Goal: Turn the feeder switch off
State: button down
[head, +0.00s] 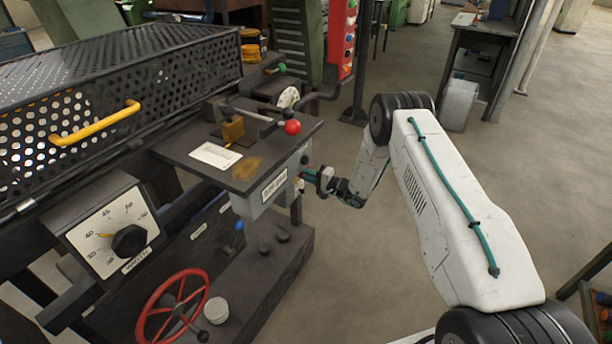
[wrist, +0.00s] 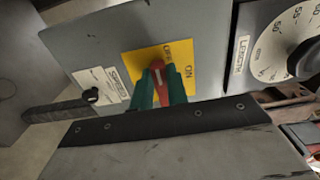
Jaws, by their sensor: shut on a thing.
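The feeder switch is a red handle (wrist: 158,78) with a white line on it, on a yellow plate (wrist: 133,61) marked OFF and ON. In the wrist view, my gripper (wrist: 159,91) has its green fingers shut on the red handle, one on each side. In the head view, my gripper (head: 308,176) reaches the right side of the grey box (head: 256,197); the switch itself is hidden there.
A LENGTH dial (wrist: 288,45) sits right of the switch, and a black lever (wrist: 60,110) is at left. In the head view, a red-knobbed lever (head: 291,127) tops the machine table, and a red handwheel (head: 173,308) stands lower left. Open floor (head: 330,260) lies below my arm.

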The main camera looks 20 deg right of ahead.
jog(key=c, duration=1.4)
grip_release()
jog(key=shift+s, duration=0.1)
jog(key=v, duration=0.7)
jog(key=shift+s+d, duration=0.3)
jog(key=shift+d, duration=0.05)
